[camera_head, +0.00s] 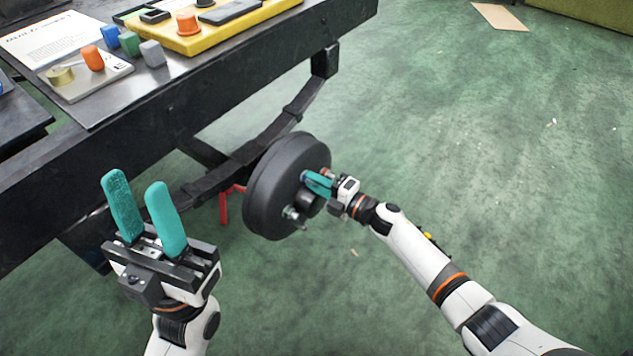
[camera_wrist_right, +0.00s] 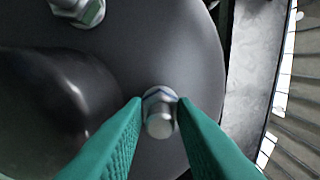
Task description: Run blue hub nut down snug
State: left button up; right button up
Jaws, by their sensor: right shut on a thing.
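A dark round wheel hub (camera_head: 278,190) is mounted on the frame's black arm. In the right wrist view, a silver nut with a blue band (camera_wrist_right: 160,95) sits on a threaded stud on the hub face (camera_wrist_right: 195,60). My right gripper (camera_head: 310,181) is at the hub face, its teal fingers closed on both sides of this nut. The stud's end (camera_wrist_right: 159,124) shows between the fingers. In the head view the fingers hide this nut. My left gripper (camera_head: 136,198) is open and empty, pointing up left of the hub and apart from it.
Another nut with a green band (camera_wrist_right: 88,14) sits on the hub, also visible in the head view (camera_head: 292,213). A black hub centre (camera_wrist_right: 70,90) sticks out. A red stand (camera_head: 224,206) is behind the wheel. The dark bench (camera_head: 200,110) carries blocks and a yellow tray (camera_head: 225,35).

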jog(key=shift+d+f, duration=0.15)
jog(key=shift+f, duration=0.05)
jog(key=o, duration=0.8)
jog(key=shift+s, duration=0.1)
jog(key=shift+o, duration=1)
jog(key=shift+d+r, duration=0.1)
